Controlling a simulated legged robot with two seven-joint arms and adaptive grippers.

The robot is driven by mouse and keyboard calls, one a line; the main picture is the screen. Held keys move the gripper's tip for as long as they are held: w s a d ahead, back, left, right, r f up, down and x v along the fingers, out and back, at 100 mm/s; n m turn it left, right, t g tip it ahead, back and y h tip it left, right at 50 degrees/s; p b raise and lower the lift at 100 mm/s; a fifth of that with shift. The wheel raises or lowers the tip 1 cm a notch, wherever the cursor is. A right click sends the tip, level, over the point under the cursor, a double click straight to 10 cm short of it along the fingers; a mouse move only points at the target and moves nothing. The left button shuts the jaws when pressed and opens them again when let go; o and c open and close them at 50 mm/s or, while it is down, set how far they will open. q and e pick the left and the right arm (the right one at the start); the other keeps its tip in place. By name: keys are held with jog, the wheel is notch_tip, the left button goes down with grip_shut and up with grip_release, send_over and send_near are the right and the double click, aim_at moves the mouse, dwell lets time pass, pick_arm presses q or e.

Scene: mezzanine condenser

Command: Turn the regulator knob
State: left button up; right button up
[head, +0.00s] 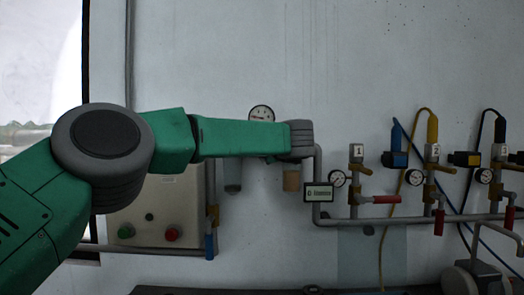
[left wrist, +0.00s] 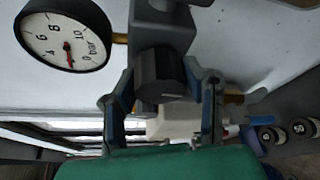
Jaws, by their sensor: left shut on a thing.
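The regulator knob (left wrist: 160,75) is a dark, ribbed cylinder below a grey regulator body (left wrist: 162,28) in the left wrist view. My left gripper (left wrist: 158,88) has a finger on each side of the knob and is shut on it. A round gauge (left wrist: 64,34) marked in bar, with a red needle, sits at the upper left. In the head view the gauge (head: 262,113) shows just above my left arm, which hides the knob and the gripper fingers. My right gripper is in neither view.
A control box (head: 160,215) with green and red buttons is on the wall below my left arm. A small sign (head: 318,192) hangs near a pipe. Numbered valves, small gauges and hoses line the right side. The upper wall is bare.

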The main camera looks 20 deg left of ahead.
pick_arm(q)
jog(key=shift+d+f, duration=0.15)
jog(key=shift+f, duration=0.3)
jog(key=o, duration=1.1)
jog(key=shift+o, duration=0.2)
jog(key=shift+w+r, duration=0.1)
jog(key=shift+w, duration=0.1)
jog(key=shift+r, duration=0.1)
jog(key=shift+s+r, duration=0.1)
jog(key=shift+s, duration=0.1)
jog(key=v, duration=1.1)
jog(key=shift+s+d, duration=0.15)
jog(key=shift+d, duration=0.15)
jog(key=shift+f, duration=0.2)
